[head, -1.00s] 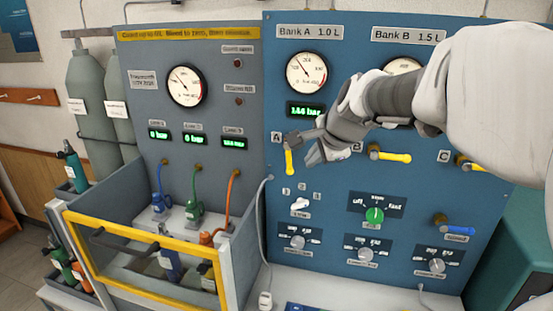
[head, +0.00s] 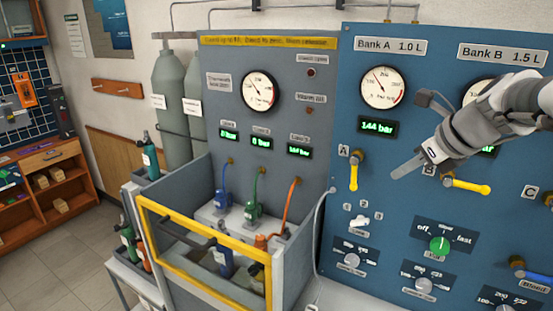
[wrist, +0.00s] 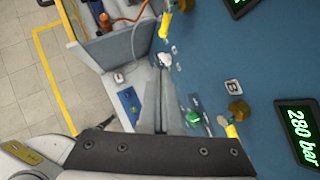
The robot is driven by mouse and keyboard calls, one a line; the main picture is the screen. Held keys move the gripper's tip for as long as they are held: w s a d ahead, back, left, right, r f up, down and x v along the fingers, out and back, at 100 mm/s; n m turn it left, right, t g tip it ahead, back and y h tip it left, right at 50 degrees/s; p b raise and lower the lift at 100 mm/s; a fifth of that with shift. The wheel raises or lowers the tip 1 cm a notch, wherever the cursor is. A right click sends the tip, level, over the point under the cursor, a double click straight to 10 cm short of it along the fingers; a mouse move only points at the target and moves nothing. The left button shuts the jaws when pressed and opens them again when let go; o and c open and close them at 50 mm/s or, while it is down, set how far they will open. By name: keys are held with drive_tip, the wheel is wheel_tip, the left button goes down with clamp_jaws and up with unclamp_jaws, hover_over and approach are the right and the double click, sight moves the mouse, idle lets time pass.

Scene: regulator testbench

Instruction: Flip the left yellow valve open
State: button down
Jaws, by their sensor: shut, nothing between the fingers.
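The left yellow valve (head: 354,172) is under the "A" label on the blue panel. Its handle points straight down. It also shows at the top of the wrist view (wrist: 166,25). My arm partly covers the Bank B gauge and display.
The Bank A display (head: 378,127) reads 144 bar. Below the valves are a white switch (head: 359,222), a green knob (head: 439,245) and grey knobs (head: 352,260). A yellow-framed grey bay (head: 190,290) stands left of the panel.

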drive_tip(key=m, duration=0.1)
approach(354, 181)
drive_tip(key=shift+s+d+f+p+x, duration=0.1)
drive_tip(key=shift+x, duration=1)
drive_tip(key=shift+s+d+f+p+x, duration=0.1)
drive_tip(key=shift+d+x, duration=0.05)
drive_tip(key=shift+x, duration=0.95)
drive_tip(key=shift+s+d+f+p+x, duration=0.1)
drive_tip(key=shift+x, duration=1)
drive_tip(key=shift+w, duration=0.15)
drive_tip(key=shift+w+a+p, duration=0.15)
drive_tip(key=shift+a+p, duration=0.05)
drive_tip(key=shift+p, duration=0.25)
drive_tip(key=shift+w+a+f, duration=0.1)
